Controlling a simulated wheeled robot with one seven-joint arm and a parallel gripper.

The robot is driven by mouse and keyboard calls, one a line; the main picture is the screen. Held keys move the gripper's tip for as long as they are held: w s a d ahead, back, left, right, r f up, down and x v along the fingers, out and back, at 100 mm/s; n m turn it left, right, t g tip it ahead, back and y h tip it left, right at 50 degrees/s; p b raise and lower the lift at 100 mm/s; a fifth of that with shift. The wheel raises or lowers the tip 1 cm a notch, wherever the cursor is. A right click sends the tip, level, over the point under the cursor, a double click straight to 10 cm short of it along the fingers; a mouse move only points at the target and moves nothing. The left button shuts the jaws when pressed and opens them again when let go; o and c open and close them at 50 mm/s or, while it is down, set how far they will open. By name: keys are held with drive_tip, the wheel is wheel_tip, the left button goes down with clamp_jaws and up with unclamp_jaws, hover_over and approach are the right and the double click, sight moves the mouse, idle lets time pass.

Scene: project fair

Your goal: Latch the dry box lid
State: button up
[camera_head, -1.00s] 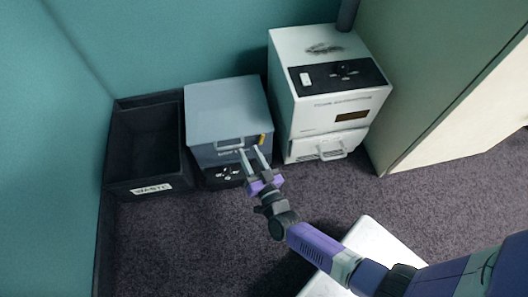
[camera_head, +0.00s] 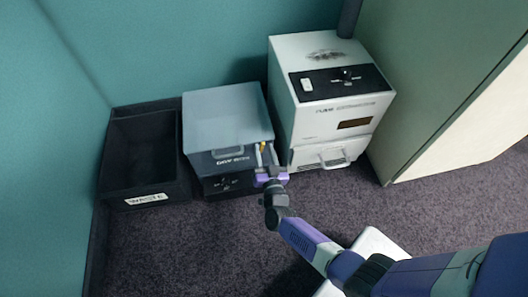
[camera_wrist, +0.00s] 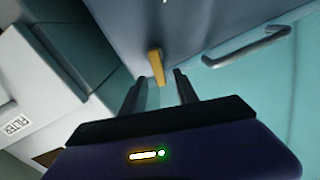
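The dry box (camera_head: 226,112) stands on the floor between the waste bin and a white machine, its blue-grey lid down over a dark front. A handle (camera_head: 228,152) sits on the lid's front edge; it also shows in the wrist view (camera_wrist: 246,46). The yellow latch (camera_head: 262,147) is at the right of the front. In the wrist view the latch (camera_wrist: 156,66) lies ahead of my gripper (camera_wrist: 158,84), between the lines of its two parted fingers. My gripper (camera_head: 266,158) is open at the box's front right. I cannot tell whether the fingers touch the latch.
A black open waste bin (camera_head: 143,199) stands left of the dry box. The white machine (camera_head: 310,125) with a drawer handle stands close on the right, near my gripper. Carpet (camera_head: 190,250) in front is clear.

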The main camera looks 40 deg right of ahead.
drive_tip(key=shift+w+d, duration=0.1)
drive_tip(key=shift+w, duration=0.05)
clamp_jaws()
drive_tip(key=shift+r+n+p, duration=0.15)
drive_tip(key=shift+n+p, duration=0.4)
drive_tip(key=shift+n, duration=0.05)
drive_tip(key=shift+w+a+n+p, duration=0.2)
drive_tip(key=shift+a+n+p, duration=0.15)
drive_tip(key=shift+n, duration=0.55)
unclamp_jaws()
drive_tip(key=p+v, duration=0.2)
drive_tip(key=v, duration=0.6)
drive_tip(key=shift+p, duration=0.4)
